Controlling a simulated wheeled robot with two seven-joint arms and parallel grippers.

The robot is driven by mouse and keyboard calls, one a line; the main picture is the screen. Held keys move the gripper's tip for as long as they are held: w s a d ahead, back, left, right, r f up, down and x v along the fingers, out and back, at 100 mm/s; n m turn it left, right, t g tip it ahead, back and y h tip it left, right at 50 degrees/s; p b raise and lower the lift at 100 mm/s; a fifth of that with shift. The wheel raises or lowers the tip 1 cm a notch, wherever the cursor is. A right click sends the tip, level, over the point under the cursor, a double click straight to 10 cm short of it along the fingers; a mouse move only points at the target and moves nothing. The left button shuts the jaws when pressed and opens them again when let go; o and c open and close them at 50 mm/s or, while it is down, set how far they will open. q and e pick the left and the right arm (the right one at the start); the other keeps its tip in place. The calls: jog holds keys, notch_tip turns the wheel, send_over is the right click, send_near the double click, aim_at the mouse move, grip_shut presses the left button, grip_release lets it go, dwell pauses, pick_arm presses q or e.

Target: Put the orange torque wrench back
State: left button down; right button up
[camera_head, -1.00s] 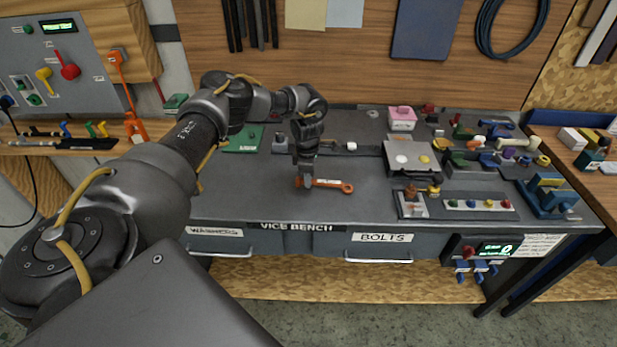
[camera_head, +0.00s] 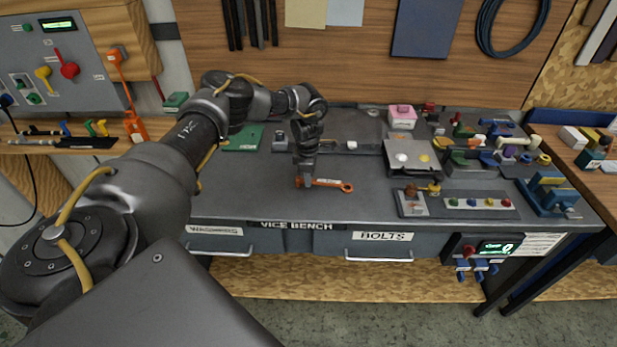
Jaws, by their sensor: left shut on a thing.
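The orange torque wrench (camera_head: 333,184) lies at the middle of the vice bench (camera_head: 245,195), its ring end pointing right. It has a pale label along its shaft. My left gripper (camera_head: 304,183) points down and is shut on the left part of the wrench. The fingers hide part of the handle. The wrench is at or very close to the bench top; I cannot tell whether it touches. My right gripper is not in view.
A grey plate with round pads (camera_head: 411,158) and a small block with coloured buttons (camera_head: 480,204) stand to the right. A pink box (camera_head: 402,117) and several coloured parts crowd the back right. A green board (camera_head: 243,138) lies at the back left. The bench's front left is clear.

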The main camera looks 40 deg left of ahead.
pick_arm(q)
jog(key=c, duration=1.3)
grip_release()
notch_tip(320, 180, up, 11)
jog(key=b, duration=0.2)
jog(key=shift+b, duration=0.4)
jog(key=shift+s+a+f, duration=0.1)
jog(key=shift+a, duration=0.05)
